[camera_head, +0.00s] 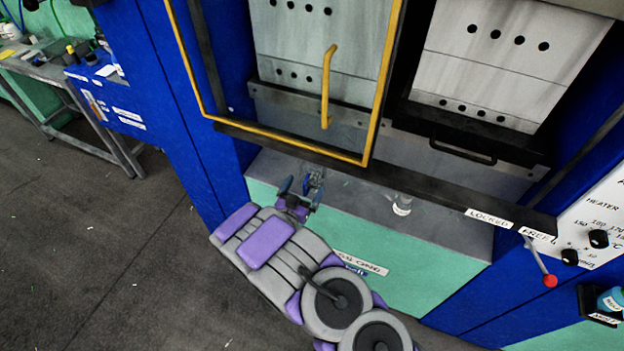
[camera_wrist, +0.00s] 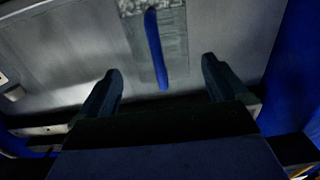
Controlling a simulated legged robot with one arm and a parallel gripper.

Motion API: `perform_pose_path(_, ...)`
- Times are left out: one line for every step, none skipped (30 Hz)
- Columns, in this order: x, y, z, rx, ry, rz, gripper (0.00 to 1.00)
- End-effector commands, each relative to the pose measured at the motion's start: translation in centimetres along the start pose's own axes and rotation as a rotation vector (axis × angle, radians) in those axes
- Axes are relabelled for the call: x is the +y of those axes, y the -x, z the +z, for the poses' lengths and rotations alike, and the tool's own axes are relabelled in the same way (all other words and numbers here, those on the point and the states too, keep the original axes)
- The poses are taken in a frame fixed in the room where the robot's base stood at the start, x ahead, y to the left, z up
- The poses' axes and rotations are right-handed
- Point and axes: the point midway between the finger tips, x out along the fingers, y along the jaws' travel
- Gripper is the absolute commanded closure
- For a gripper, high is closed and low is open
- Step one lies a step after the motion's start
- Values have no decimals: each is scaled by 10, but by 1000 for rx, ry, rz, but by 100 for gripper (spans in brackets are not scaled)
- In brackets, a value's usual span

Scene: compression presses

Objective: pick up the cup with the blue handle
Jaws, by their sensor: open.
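The cup (camera_wrist: 178,30) shows in the wrist view as a greyish, speckled, see-through body, cut off by the top edge. Its upright blue handle (camera_wrist: 154,48) faces me. My gripper (camera_wrist: 160,72) is open, with one dark finger on each side of the handle line and visible gaps to both.
A clear container with a white label (camera_head: 402,206) stands farther right on the grey ledge (camera_head: 440,222). A yellow-framed press door (camera_head: 368,120) and its dark lower rail hang above the ledge. Blue press panels flank it. A red-knobbed lever (camera_head: 550,281) is at the right.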

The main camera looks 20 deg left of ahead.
Motion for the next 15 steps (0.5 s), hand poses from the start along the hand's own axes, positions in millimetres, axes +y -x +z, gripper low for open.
perform_pose_path(0,-4,1,0,-1,2,0)
perform_pose_path(1,-6,1,0,-1,3,0)
perform_pose_path(0,-11,2,0,0,3,0)
perform_pose_path(0,-15,2,0,-1,3,0)
perform_pose_path(0,-20,2,0,-1,4,0)
perform_pose_path(-1,-25,3,1,-1,3,0)
perform_pose_path(-1,-30,3,1,-1,3,0)
perform_pose_path(-1,-34,2,2,-2,4,0)
perform_pose_path(-2,-39,2,2,-3,4,0)
perform_pose_path(-2,-42,1,2,-3,4,0)
perform_pose_path(-2,-45,1,3,-2,3,0)
perform_pose_path(-2,-48,0,3,-2,3,0)
perform_pose_path(-2,-49,0,3,-2,2,0)
perform_pose_path(-3,-50,0,3,-2,2,0)
perform_pose_path(-3,-51,0,3,-2,2,0)
